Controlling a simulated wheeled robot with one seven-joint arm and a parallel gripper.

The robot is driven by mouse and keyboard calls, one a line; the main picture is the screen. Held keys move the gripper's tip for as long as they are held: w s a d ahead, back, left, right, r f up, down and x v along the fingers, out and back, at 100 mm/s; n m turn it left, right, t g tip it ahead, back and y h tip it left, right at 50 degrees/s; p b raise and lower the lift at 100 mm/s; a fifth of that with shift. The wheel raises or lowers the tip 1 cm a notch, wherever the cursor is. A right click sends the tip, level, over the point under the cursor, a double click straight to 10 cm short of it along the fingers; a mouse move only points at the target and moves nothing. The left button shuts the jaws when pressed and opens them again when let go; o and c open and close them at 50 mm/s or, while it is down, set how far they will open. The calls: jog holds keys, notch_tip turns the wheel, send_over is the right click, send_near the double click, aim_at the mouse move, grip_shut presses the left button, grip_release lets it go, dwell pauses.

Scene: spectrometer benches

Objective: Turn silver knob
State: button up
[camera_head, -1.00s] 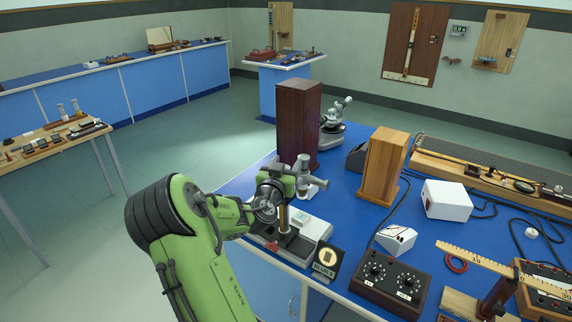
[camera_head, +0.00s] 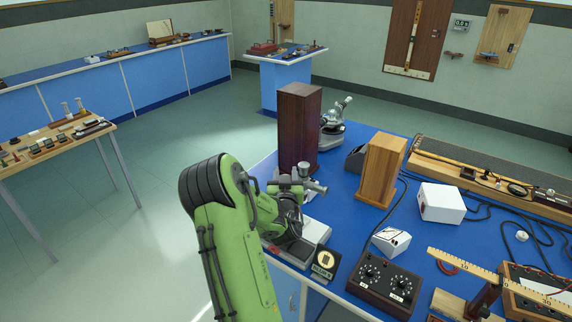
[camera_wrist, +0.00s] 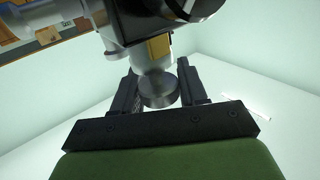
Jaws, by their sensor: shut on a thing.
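The silver knob (camera_wrist: 159,93) is a short round metal cylinder in the middle of the wrist view, on the underside of a spectrometer part with a brass piece (camera_wrist: 159,46). The black fingers of my gripper (camera_wrist: 158,70) stand on either side of the knob, and the gripper is shut on it. In the head view my green arm reaches to the spectrometer (camera_head: 304,172) at the near left edge of the blue bench (camera_head: 345,205). There my arm and wrist hide the knob and the fingertips.
A dark tall wooden box (camera_head: 299,125) stands close behind the spectrometer. The floor left of the bench is open.

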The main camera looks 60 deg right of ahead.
dwell(0.3)
jog(key=o, duration=1)
jog(key=shift+c, duration=0.2)
jog(key=shift+f, duration=0.1)
